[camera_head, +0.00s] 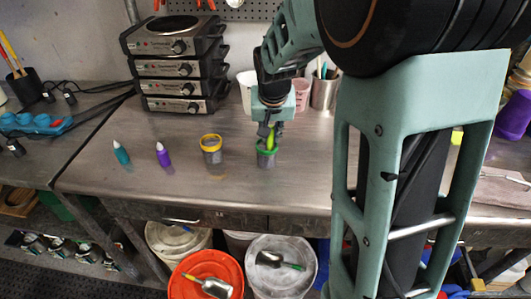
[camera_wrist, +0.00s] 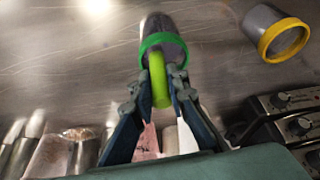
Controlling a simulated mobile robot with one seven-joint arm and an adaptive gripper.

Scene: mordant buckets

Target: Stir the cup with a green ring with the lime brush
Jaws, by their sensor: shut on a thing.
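The cup with a green ring (camera_head: 266,158) stands on the metal bench, below my gripper (camera_head: 271,130). It also shows in the wrist view (camera_wrist: 164,45), with its green rim facing the camera. My gripper (camera_wrist: 160,88) is shut on the lime brush (camera_wrist: 159,82), whose thick lime handle lies between the fingers. The brush (camera_head: 270,139) points down and its lower end goes in at the mouth of the cup. The brush tip is hidden inside, so its depth cannot be told.
A cup with a yellow ring (camera_head: 211,155) stands to the left. Further left stand a purple white-tipped item (camera_head: 163,155) and a teal one (camera_head: 121,152). Stacked hot plates (camera_head: 175,70) are at the back left. A metal container (camera_head: 323,93) and pale cups are behind my gripper.

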